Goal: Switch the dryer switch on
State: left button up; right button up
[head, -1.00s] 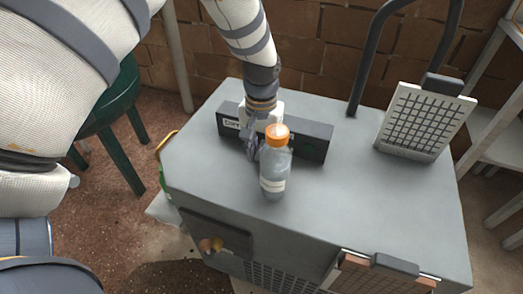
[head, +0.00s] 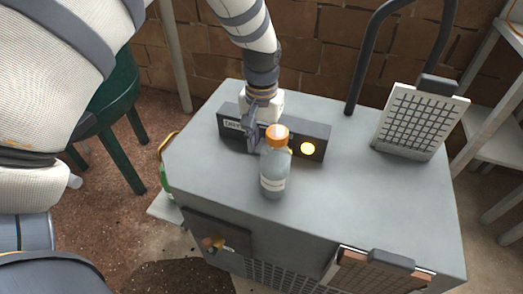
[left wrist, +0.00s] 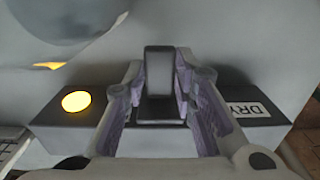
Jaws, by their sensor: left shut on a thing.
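The dryer switch box is a long dark box (head: 318,132) on top of a grey cabinet (head: 350,200). It bears a partly covered label starting "DRY" (left wrist: 249,108) and a round lamp (head: 308,149), lit yellow. My left gripper (head: 254,138) is at the box's middle. In the left wrist view, the grey switch lever (left wrist: 159,72) stands between the fingers of the left gripper (left wrist: 160,88), which is shut on it. In the head view the gripper and a bottle hide the lever. My right gripper is not in view.
A clear bottle with an orange cap (head: 275,165) stands close in front of the box. A white panel with a dark grid (head: 420,122) stands at the cabinet's right. The cabinet top between them is clear. A green stool (head: 115,125) stands at left.

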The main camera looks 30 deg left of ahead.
pick_arm(q)
jog(key=shift+r, duration=0.75)
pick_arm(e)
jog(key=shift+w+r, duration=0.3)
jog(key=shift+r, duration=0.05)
pick_arm(q)
jog(key=o, duration=0.8)
jog(key=shift+s+f, duration=0.1)
